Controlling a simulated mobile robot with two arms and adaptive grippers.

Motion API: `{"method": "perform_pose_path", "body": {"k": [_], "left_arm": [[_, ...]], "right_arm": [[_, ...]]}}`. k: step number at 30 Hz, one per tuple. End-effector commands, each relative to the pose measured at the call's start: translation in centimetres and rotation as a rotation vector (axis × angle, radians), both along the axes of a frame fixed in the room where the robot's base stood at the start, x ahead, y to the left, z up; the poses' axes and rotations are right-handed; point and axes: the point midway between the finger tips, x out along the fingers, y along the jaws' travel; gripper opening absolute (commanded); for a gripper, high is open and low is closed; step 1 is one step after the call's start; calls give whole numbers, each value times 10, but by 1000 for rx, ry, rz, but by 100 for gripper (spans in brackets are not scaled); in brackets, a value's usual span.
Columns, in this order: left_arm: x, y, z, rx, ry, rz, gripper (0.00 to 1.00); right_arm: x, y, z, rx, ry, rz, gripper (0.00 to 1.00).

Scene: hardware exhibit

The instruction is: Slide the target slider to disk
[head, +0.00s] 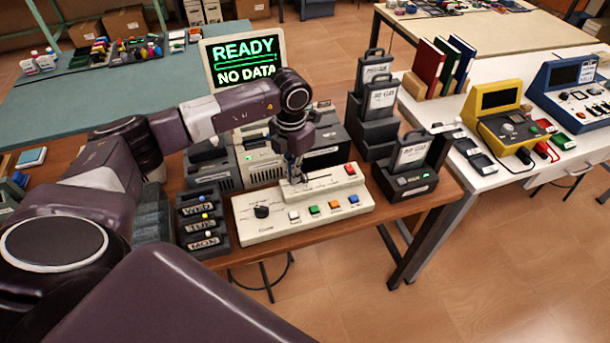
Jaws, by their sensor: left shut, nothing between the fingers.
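A cream control panel (263,237) sits near the front edge of the brown table. It has a black rotary knob (261,212), a row of white, green, orange and blue buttons, and a red button (350,169) at its upper right. A slider slot (325,183) runs along its upper part; the slider knob is hidden or too small to tell behind my gripper. My left gripper (297,180) is shut and points down at the panel's upper middle, at or just above the slot. Contact cannot be told. My right gripper is not in view.
A screen (244,59) behind reads "READY" and "NO DATA". Black cartridge holders (407,180) stand right of the panel, and small labelled black units (203,221) stand left. A white table (480,185) with yellow and blue devices is at the right.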

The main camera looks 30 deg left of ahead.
Motion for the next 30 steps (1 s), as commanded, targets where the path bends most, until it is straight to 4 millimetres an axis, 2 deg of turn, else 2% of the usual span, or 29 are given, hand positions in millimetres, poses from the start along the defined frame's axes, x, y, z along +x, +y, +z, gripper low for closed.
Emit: {"method": "perform_pose_path", "body": {"k": [30], "left_arm": [[13,-11,0,-1,-2,0,0]], "right_arm": [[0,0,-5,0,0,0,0]]}}
